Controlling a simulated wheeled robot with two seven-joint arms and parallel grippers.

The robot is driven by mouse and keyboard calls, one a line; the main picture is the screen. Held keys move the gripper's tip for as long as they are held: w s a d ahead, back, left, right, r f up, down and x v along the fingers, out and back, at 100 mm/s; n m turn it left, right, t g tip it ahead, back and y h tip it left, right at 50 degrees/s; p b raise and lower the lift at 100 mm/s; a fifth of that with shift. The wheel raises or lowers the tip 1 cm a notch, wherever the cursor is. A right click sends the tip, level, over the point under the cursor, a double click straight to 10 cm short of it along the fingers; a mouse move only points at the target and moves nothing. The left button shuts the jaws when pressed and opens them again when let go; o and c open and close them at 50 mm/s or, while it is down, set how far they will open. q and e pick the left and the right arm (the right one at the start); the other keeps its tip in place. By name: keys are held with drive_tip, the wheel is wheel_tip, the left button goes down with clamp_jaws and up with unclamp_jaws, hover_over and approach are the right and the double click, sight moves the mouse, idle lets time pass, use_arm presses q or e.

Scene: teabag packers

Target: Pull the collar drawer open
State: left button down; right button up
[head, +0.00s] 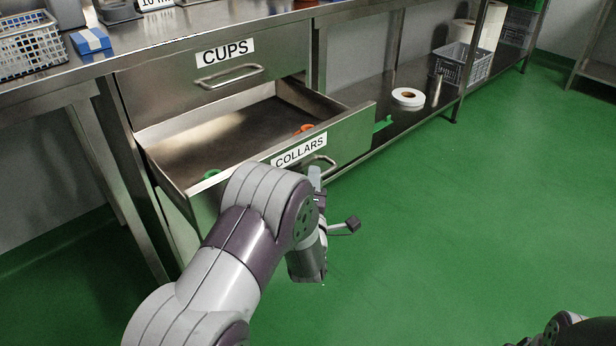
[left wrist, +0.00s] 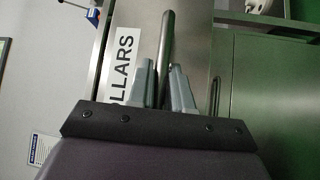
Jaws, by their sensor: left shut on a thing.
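The collar drawer (head: 350,140) is the lower drawer, with a white COLLARS label, and stands well out from the steel bench. Inside it an orange piece (head: 304,129) and a green piece (head: 211,174) show in part behind the drawer front. My left gripper (head: 318,180) is at the drawer's bar handle (head: 322,160), largely hidden by my arm in the head view. In the left wrist view the two fingers (left wrist: 163,80) stand on either side of the handle bar (left wrist: 167,45), shut on it. My right gripper is not in view.
The CUPS drawer (head: 230,80) above is shut. A white basket (head: 28,45) and a blue box (head: 91,41) stand on the bench top. The green floor (head: 480,210) at right is clear.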

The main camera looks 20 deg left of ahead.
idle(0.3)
use_arm(q)
drive_tip(key=c, duration=1.1)
unclamp_jaws()
drive_tip(key=shift+c, duration=0.2)
drive_tip(key=shift+s+d, duration=0.15)
drive_tip(key=shift+s, duration=0.15)
drive_tip(key=p+v, duration=0.3)
drive_tip(key=v, duration=0.9)
